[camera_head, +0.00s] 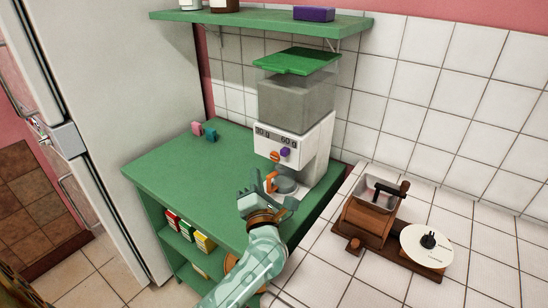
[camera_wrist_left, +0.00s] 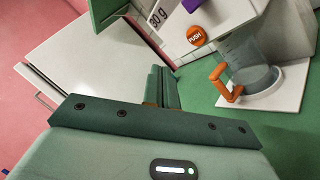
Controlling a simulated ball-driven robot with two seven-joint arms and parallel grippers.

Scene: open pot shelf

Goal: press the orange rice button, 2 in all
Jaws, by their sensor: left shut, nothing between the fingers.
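The white rice dispenser (camera_head: 318,150) stands at the back right of the green counter, with a clear grain hopper on top. Its orange button (camera_head: 275,156) is on the front under the "30 g" label, beside a purple button (camera_head: 285,152) under "60 g". The orange button, marked PUSH, also shows in the left wrist view (camera_wrist_left: 196,35). A clear cup with an orange handle (camera_wrist_left: 250,72) stands on the dispenser's base. My left gripper (camera_head: 254,178) is shut and empty, in front of the dispenser and below the button, apart from it. My right gripper is out of view.
A wooden grinder (camera_head: 368,222) with a white disc (camera_head: 427,247) stands on the tiled top at right. A green shelf (camera_head: 260,22) hangs above. Pink and teal blocks (camera_head: 211,135) sit at the counter's back left. The counter's left part is clear.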

